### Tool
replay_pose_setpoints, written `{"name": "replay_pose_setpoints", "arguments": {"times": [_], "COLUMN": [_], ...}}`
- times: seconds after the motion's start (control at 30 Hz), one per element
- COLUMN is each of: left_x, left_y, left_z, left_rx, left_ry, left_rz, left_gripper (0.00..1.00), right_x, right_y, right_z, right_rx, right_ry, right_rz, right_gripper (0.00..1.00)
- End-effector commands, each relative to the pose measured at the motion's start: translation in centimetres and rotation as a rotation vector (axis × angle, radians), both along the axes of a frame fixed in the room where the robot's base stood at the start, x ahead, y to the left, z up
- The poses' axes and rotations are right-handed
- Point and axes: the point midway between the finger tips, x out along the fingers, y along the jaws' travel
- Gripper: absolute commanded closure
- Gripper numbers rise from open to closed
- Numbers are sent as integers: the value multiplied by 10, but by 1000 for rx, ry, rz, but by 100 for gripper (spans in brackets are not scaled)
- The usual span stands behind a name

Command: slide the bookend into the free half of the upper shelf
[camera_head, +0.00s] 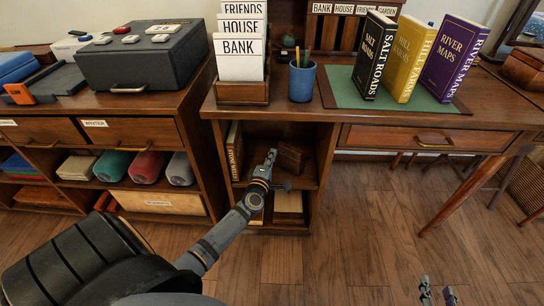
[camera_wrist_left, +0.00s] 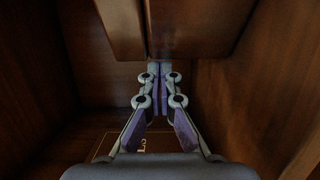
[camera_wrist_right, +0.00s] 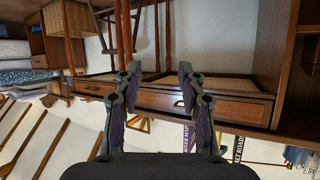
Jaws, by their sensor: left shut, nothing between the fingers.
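The brown wooden bookend (camera_head: 291,158) stands in the upper shelf (camera_head: 303,183) of the desk's open side compartment, toward the right. A brown book with gold lettering (camera_head: 235,150) stands upright at the shelf's left. My left gripper (camera_head: 271,156) reaches into the shelf, left of the bookend. In the left wrist view its fingers (camera_wrist_left: 160,70) are shut and empty, tips close to a brown wooden piece (camera_wrist_left: 200,28) that looks like the bookend; contact cannot be told. My right gripper (camera_head: 438,292) is low at the front right; its fingers (camera_wrist_right: 158,82) are apart and empty.
The shelf's side walls stand close around my left gripper. Above are the desktop with a card holder (camera_head: 242,92), a blue pencil cup (camera_head: 302,80) and several upright books (camera_head: 411,58). A left cabinet (camera_head: 150,130) stands beside my left arm.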

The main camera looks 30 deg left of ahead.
Motion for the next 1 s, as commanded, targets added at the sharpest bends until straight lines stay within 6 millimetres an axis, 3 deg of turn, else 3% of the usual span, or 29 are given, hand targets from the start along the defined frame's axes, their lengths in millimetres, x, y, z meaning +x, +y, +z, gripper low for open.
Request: {"name": "replay_pose_setpoints", "arguments": {"times": [0.23, 0.4, 0.6, 1.0], "left_x": [0, -1, -1, -1], "left_y": [-3, -21, -36, -38], "left_z": [0, 0, 0, 0], "left_rx": [-2, -3, -2, 0], "left_ry": [0, 0, 0, 0], "left_rz": [0, 0, 0, 0], "left_gripper": [100, 100, 100, 100], "right_x": [0, -24, -43, -46], "right_y": [0, 2, 4, 4], "right_z": [0, -34, -58, -61], "right_rx": [0, 6, 10, 10], "right_ry": [5, 156, 272, 287], "right_rz": [1, 8, 17, 18], "right_gripper": [60, 60, 60, 60]}}
